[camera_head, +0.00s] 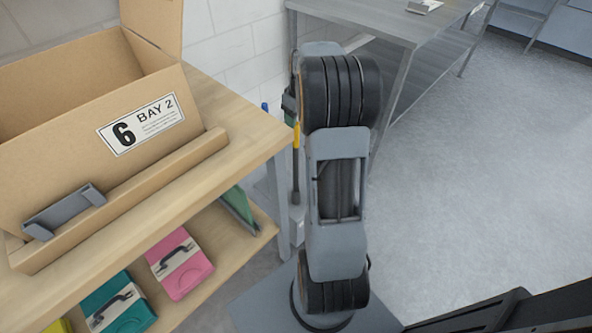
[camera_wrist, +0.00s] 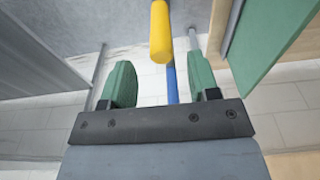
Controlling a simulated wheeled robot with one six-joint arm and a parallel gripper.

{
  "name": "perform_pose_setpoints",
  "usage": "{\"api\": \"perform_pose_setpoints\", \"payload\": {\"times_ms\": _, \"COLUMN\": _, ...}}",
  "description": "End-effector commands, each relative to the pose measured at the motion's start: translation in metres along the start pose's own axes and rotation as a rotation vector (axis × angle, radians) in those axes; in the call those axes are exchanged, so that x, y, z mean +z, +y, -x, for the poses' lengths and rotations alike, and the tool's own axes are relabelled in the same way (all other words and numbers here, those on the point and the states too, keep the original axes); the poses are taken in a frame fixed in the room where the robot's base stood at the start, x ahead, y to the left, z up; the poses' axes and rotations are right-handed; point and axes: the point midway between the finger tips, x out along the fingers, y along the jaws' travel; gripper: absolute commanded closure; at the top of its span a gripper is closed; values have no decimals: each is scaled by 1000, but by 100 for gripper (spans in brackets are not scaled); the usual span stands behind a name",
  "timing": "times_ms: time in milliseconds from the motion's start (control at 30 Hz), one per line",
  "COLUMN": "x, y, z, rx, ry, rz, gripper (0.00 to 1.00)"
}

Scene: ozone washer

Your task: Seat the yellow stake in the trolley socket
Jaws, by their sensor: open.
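The yellow stake (camera_wrist: 160,35) shows at the top middle of the wrist view, its rounded near end toward the camera. My gripper (camera_wrist: 160,72) is open, with its two green fingers apart. The stake's end lies ahead of the gap between them, and no finger is seen touching it. In the head view the stake (camera_head: 296,138) stands about upright just left of my arm, which hides most of my gripper. I cannot make out the trolley socket in either view. A small pale block (camera_head: 298,231) stands low near the stake's lower end, partly behind my arm.
A wooden bench (camera_head: 244,142) with a cardboard box (camera_head: 165,82) stands at left. Its lower shelf holds a pink case (camera_head: 188,278), a teal case (camera_head: 135,313) and a green panel (camera_head: 240,209). A blue pole (camera_wrist: 172,82) passes behind the stake. A steel table (camera_head: 400,28) stands behind; floor at right is clear.

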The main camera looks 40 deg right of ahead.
Motion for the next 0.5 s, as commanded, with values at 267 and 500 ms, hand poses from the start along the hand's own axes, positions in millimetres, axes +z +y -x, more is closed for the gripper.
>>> {"api": "perform_pose_setpoints", "payload": {"times_ms": 267, "x": 2, "y": -1, "z": -31, "rx": -2, "ry": -2, "rz": 0, "gripper": 45}}
{"api": "perform_pose_setpoints", "payload": {"times_ms": 500, "x": 1, "y": -1, "z": -51, "rx": -1, "ry": -1, "rz": 0, "gripper": 45}}
